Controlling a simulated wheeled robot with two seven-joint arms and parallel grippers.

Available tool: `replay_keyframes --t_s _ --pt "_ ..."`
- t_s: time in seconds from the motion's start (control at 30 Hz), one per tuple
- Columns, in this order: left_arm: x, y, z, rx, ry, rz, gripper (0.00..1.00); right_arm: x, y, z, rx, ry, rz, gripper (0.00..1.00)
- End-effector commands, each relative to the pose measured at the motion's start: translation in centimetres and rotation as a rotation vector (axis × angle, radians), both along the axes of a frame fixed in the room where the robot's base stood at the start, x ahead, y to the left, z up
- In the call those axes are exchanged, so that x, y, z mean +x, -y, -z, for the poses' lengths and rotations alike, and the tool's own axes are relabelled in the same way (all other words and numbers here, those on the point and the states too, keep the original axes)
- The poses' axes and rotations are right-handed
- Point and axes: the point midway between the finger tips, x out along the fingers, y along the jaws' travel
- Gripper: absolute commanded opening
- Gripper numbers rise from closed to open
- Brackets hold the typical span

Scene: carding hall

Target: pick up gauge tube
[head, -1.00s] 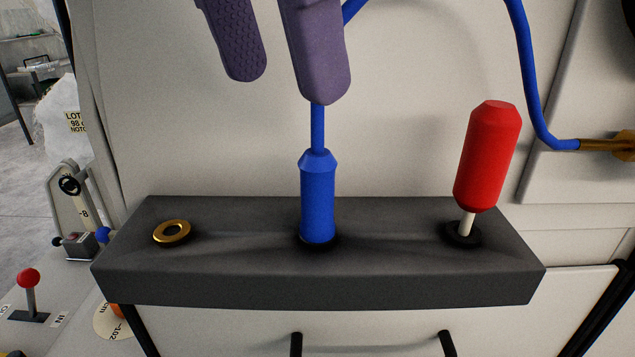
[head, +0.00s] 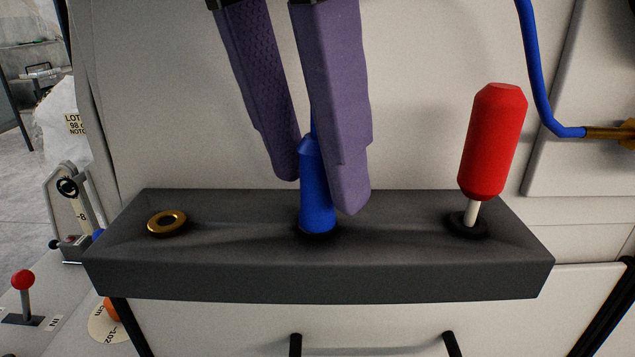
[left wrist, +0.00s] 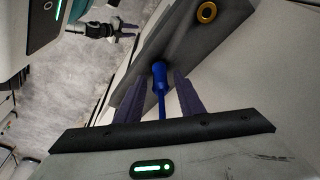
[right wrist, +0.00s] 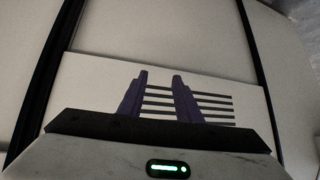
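The gauge tube, which I take to be the blue one (head: 316,207), stands upright in the middle of the dark grey holder block (head: 200,272). In the head view my left gripper (head: 318,192) comes down from above, with its purple fingers on either side of the blue grip and partly hiding it. In the left wrist view the blue tube (left wrist: 160,78) lies between the fingers of the left gripper (left wrist: 158,80), with gaps visible on both sides, so the gripper is open. My right gripper (right wrist: 160,76) is open and empty in front of a slotted pale panel.
A red-handled tool (head: 492,142) leans at the block's right end. A brass ring (head: 167,222) sits at its left end. A blue hose (head: 541,85) runs down to a brass fitting (head: 606,133) at right. A red-knobbed lever (head: 24,282) stands lower left.

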Motion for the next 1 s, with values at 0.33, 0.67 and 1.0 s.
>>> replay_keyframes --t_s 0.33,0.67,1.0 --pt "0.0 0.0 0.0 0.0 0.0 0.0 0.0 0.1 0.0 0.0 0.0 0.001 0.0 0.31" --pt "0.0 0.0 -1.3 -0.001 0.001 -0.001 0.0 0.1 0.0 -0.3 0.0 0.002 0.0 0.31" --pt "0.0 0.0 -6.8 0.0 0.002 -0.002 0.0 0.1 0.0 -1.7 0.0 0.001 0.0 0.31"
